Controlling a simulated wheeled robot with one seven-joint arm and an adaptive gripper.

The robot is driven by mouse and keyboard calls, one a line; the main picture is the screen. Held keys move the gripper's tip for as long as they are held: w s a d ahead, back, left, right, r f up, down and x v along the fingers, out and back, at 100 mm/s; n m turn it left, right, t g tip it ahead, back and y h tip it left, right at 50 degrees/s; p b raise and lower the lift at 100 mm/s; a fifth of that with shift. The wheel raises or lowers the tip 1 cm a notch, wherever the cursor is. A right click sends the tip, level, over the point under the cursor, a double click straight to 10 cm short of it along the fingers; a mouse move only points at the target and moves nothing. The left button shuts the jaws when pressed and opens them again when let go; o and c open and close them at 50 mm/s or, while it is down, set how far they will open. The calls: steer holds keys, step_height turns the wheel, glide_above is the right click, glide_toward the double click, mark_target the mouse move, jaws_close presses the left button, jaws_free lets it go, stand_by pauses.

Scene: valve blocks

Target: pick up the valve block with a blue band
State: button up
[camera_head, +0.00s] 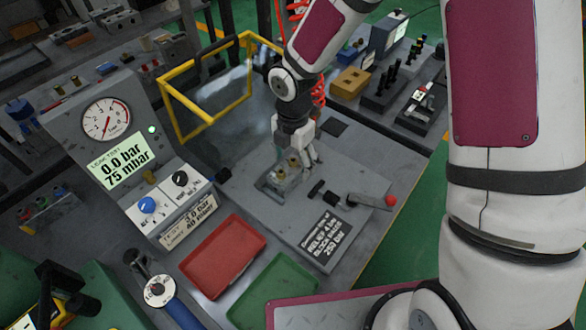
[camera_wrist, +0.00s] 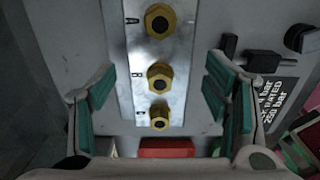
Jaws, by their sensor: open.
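A silver metal valve block (camera_head: 281,178) with brass fittings sits on the grey fixture plate (camera_head: 258,218). In the wrist view the valve block (camera_wrist: 138,50) runs up the picture with 3 brass fittings along it. I see no blue band on its visible faces. My gripper (camera_head: 300,160) points down over the block, its fingers close around it in the head view. In the wrist view my gripper (camera_wrist: 160,68) is open, with a teal-padded finger on each side of the block and a gap at both sides. The fingers partly hide the block in the head view.
A lever with a red knob (camera_head: 390,201) and a black T-handle (camera_head: 316,189) stand right of the block. Red (camera_head: 223,256) and green (camera_head: 274,294) trays lie in front. A gauge console (camera_head: 120,150) stands left, a yellow-framed guard (camera_head: 205,90) behind.

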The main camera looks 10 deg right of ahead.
mark_target(294, 161)
steer(key=shift+f, duration=0.1)
steer(key=shift+c, duration=0.2)
jaws_close()
steer(key=shift+w, duration=0.1)
steer(key=shift+r, duration=0.75)
steer(key=shift+s+d+r, duration=0.1)
steer(key=shift+s+r, duration=0.1)
steer(key=shift+r, duration=0.4)
steer(key=shift+s+d+r, duration=0.1)
steer(key=shift+s+r, duration=0.05)
steer(key=shift+r, duration=0.4)
steer(key=s+d, duration=0.2)
steer(key=s, duration=0.5)
steer(key=s+d+r+p, duration=0.1)
steer(key=s+d, duration=0.2)
steer(key=s, duration=0.4)
steer(key=shift+s+d+r, duration=0.15)
steer(key=shift+d, duration=0.1)
